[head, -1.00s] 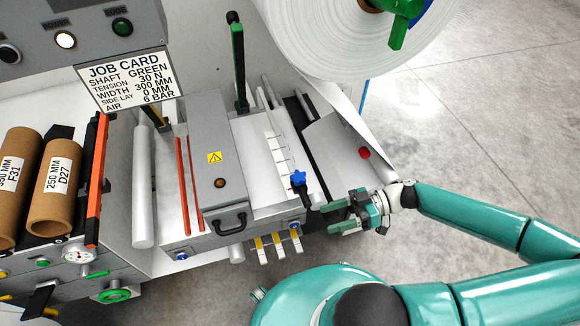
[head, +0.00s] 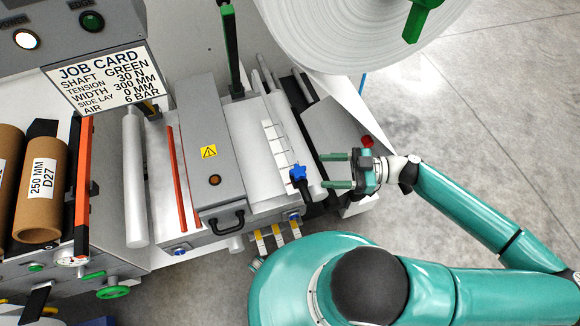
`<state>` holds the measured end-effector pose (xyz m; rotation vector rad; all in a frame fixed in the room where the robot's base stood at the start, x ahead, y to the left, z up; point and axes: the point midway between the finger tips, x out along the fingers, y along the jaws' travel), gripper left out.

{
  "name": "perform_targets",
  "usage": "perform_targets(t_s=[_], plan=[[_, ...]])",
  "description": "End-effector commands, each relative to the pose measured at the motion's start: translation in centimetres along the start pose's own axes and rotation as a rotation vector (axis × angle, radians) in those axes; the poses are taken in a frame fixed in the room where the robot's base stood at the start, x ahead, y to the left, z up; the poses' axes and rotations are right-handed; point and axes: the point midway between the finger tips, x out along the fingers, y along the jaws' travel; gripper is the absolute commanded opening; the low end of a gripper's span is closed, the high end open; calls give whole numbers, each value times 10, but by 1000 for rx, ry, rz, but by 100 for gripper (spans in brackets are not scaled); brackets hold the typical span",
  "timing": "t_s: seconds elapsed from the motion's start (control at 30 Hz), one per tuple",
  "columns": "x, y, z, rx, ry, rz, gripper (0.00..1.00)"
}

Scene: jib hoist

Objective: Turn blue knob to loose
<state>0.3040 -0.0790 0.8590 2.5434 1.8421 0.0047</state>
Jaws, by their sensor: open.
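The blue knob (head: 298,172) is a small star-shaped handle on a dark stem at the front right of the machine, beside a white scale strip (head: 279,148). My gripper (head: 325,171) is just right of the knob in the picture, with its two green fingers pointing left. The fingers are apart with nothing between them, and the knob appears outside them, left of the tips. Whether the gripper is at the knob's height cannot be told.
A grey hinged cover (head: 208,150) with a black handle (head: 223,222) lies left of the knob. A large white roll (head: 330,35) hangs above. A red button (head: 367,141) is behind my gripper. Yellow-and-white levers (head: 277,238) stick out below. Open floor lies right.

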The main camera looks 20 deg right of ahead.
Motion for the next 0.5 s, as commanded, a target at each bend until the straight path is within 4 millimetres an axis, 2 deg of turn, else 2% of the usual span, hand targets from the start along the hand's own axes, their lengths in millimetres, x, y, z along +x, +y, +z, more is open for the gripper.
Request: perform_targets(t_s=[0.03, 0.3, 0.5], plan=[[12, -1, 0, 0, 2, -7, 59], [65, -1, 0, -1, 2, -8, 59], [95, 1, 0, 0, 0, -6, 59]])
